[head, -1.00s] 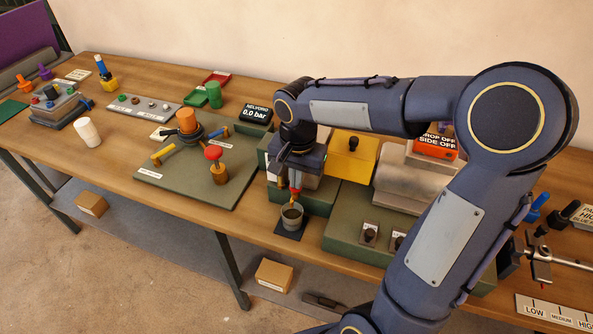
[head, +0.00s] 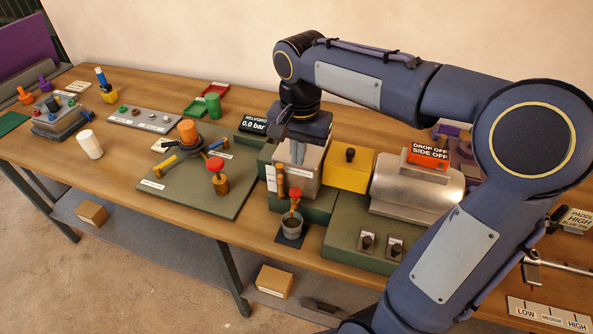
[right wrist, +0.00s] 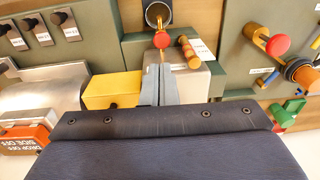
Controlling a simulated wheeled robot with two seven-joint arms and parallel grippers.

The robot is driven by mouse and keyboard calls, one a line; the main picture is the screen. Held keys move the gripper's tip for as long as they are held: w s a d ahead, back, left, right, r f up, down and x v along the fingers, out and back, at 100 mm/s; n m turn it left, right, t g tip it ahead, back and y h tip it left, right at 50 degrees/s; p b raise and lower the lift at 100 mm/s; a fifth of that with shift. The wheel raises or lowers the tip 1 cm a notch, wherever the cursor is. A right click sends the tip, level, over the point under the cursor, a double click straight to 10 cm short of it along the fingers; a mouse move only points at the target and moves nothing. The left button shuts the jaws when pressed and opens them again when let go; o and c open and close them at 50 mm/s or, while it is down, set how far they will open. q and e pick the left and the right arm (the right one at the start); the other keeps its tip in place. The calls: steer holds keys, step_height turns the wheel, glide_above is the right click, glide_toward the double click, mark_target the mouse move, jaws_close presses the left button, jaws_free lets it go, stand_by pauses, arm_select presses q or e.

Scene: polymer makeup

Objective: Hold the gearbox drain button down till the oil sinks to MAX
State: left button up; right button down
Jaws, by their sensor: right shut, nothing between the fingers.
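The gearbox is a grey block (head: 312,172) on a green base. An amber oil gauge (head: 280,180) stands at its front left; it also shows in the right wrist view (right wrist: 188,50). Any MAX mark is too small to read. The red drain button (head: 295,195) sits in front of the block, above a grey cup (head: 292,229). In the right wrist view the button (right wrist: 161,40) is uncovered. My right gripper (head: 297,152) is shut and empty, above and behind the button, apart from it. Its fingers (right wrist: 165,68) point towards the button. My left gripper is not in view.
A yellow box (head: 350,170) stands right of the gearbox, and a metal housing with an orange sign (head: 428,155) beyond it. A green board with another red knob (head: 215,165) lies to the left. The pressure display (head: 253,124) reads 0.0 bar.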

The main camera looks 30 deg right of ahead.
step_height(320, 180, up, 3)
steer(key=shift+s+a+f, duration=0.1)
steer(key=shift+a+f, duration=0.05)
steer(key=shift+f, duration=0.05)
stand_by(1.2)
steer(key=s+a+f+n+t+y, duration=0.2)
steer(key=s+f+n, duration=0.2)
steer(key=s, duration=0.4)
steer(key=s+a+f+n+t+y, duration=0.1)
steer(key=s+a+f+n+t, duration=0.2)
steer(key=s, duration=0.6)
steer(key=shift+s+a+f+n+y, duration=0.15)
steer(key=shift+a+f+n+y, duration=0.2)
steer(key=shift+f+n, duration=0.3)
steer(key=c, duration=2.1)
jaws_free()
steer(key=shift+d, duration=0.1)
steer(key=shift+c, duration=0.2)
